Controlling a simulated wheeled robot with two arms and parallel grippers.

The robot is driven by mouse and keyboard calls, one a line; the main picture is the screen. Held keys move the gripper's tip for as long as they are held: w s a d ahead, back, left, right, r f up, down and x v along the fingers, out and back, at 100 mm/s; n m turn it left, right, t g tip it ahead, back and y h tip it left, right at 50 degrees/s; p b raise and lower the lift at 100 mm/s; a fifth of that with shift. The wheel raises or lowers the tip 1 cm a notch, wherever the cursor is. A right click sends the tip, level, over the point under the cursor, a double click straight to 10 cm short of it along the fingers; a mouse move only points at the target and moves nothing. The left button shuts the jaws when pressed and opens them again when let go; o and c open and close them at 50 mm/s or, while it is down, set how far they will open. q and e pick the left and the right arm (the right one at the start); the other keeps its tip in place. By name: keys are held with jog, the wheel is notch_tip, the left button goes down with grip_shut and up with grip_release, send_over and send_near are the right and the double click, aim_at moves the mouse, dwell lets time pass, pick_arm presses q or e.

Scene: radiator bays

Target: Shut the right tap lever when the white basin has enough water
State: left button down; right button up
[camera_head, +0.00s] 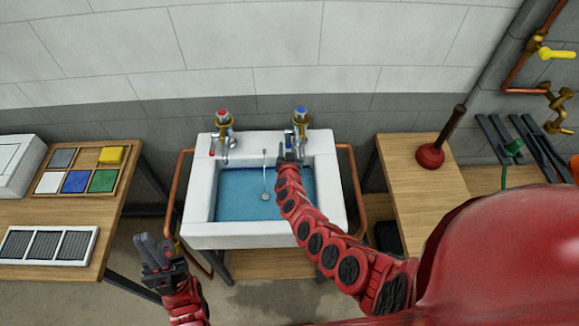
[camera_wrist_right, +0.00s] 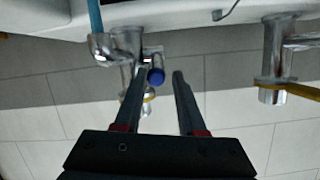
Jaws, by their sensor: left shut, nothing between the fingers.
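The white basin (camera_head: 244,237) holds blue water (camera_head: 235,197) with its surface below the rim. The right tap (camera_head: 301,122) has a blue cap; in the right wrist view this tap (camera_wrist_right: 120,45) is upside down with a blue stream (camera_wrist_right: 95,15) at its spout. Its blue-tipped lever (camera_wrist_right: 156,76) appears between the fingertips of my right gripper (camera_wrist_right: 158,85), which is open; whether they touch it I cannot tell. In the head view my right gripper (camera_head: 289,150) is at the right tap, partly hiding it. My left gripper (camera_head: 154,254) is shut and empty, left of the basin's front.
The red-capped left tap (camera_head: 224,125) stands on the basin's back ledge. A chain (camera_head: 264,165) hangs into the water. A wooden bench (camera_head: 150,158) with coloured tiles is at left. A right bench (camera_head: 408,195) holds a plunger (camera_head: 431,154). Copper pipes flank the basin.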

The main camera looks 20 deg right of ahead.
jog(key=shift+s+r+p, duration=0.25)
jog(key=shift+s+p, duration=0.1)
jog(key=shift+s, duration=0.55)
jog(key=shift+b+v, duration=0.55)
jog(key=shift+v, duration=0.25)
jog(key=shift+s+a, duration=0.2)
jog(key=shift+s, duration=0.25)
jog(key=b+v, duration=0.3)
jog(key=v, duration=0.5)
jog(key=shift+s+r, duration=0.3)
